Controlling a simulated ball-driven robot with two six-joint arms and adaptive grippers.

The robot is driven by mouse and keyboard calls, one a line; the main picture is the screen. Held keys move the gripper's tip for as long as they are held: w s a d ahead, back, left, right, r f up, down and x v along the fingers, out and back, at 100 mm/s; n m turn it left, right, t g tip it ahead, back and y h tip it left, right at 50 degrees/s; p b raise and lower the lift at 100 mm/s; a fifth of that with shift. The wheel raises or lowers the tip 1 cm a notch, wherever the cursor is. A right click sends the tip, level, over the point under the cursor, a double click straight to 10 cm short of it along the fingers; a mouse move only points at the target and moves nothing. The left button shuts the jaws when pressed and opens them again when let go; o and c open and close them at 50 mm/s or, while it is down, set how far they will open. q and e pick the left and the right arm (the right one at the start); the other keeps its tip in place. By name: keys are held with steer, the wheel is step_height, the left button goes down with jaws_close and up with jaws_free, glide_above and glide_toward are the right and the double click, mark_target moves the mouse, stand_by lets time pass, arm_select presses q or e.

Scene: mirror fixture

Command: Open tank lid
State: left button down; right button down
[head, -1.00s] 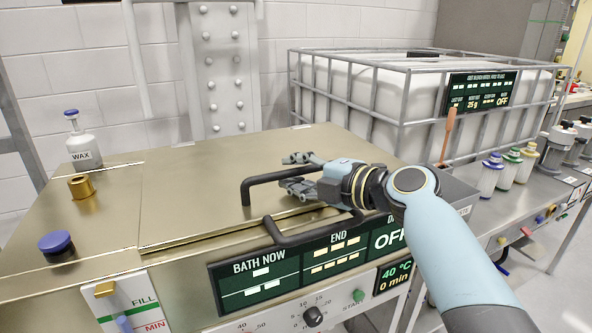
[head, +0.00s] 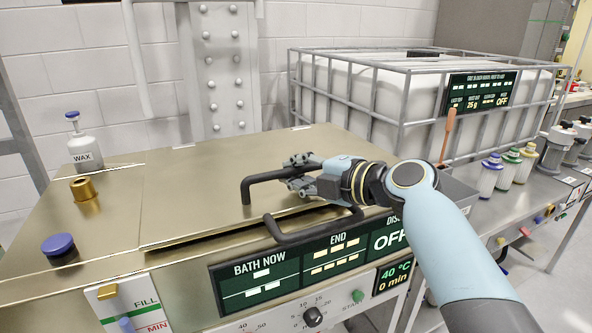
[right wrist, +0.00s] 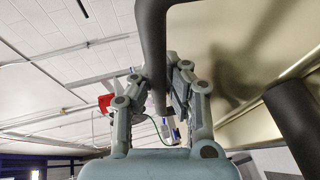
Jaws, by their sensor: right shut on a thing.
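The tank lid (head: 200,190) is a brassy metal panel on top of the bath tank, lying nearly flat. A narrow dark gap shows along its front edge. A black bar handle (head: 262,178) stands on the lid; it also shows in the right wrist view (right wrist: 151,45), running down between the fingers. My right gripper (head: 292,174) is shut on this handle, with its fingers on either side of the bar. The fingers and wrist hide the handle's right part. My left gripper is not in view.
A second black bar (head: 300,234) sticks out at the tank's front, below the gripper. A wax bottle (head: 84,150), brass fitting (head: 84,190) and blue-capped knob (head: 58,246) stand left of the lid. A caged white tank (head: 400,95) stands behind right.

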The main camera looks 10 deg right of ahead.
steer(key=w+a+r+g+h+p, duration=0.1)
steer(key=w+r+p, duration=0.3)
steer(key=r, duration=0.5)
steer(key=w+a+r+m+g+h+p, duration=0.1)
steer(key=w+r+g+p, duration=0.2)
steer(key=r+p, duration=0.4)
steer(key=shift+w+a+r+m, duration=0.3)
steer(key=shift+w+a+r, duration=0.1)
steer(key=shift+w+r, duration=0.4)
steer(key=shift+s, duration=0.1)
